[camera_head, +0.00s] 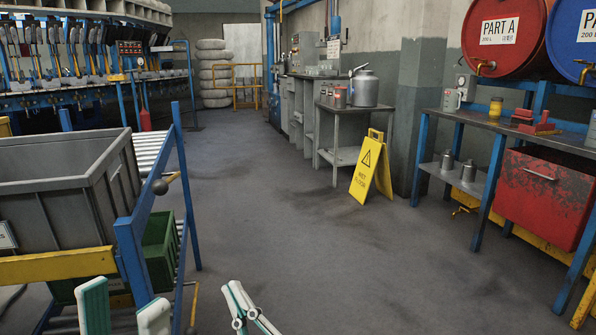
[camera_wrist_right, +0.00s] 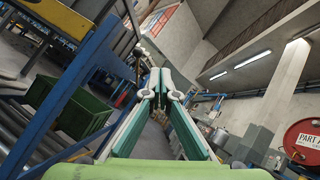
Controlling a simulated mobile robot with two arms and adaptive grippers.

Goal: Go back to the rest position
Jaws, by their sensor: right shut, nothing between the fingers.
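My left gripper (camera_head: 123,305) shows at the bottom left of the head view, its two pale green fingers apart with nothing visible between them. It is in front of the blue-framed stand. My right gripper (camera_head: 236,296) is at the bottom edge, to the right of the left one. Its fingers are shut and empty. In the right wrist view, the right gripper (camera_wrist_right: 155,85) points away from the camera with its fingertips together. Both arms are mostly out of the head view.
A grey bin (camera_head: 60,190) stands on a blue frame (camera_head: 132,245) close at left, with a green crate (camera_head: 160,250) beside it. A yellow wet-floor sign (camera_head: 371,170) stands on the floor. A workbench (camera_head: 500,125) with drums (camera_head: 503,38) above is at right. The middle floor is clear.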

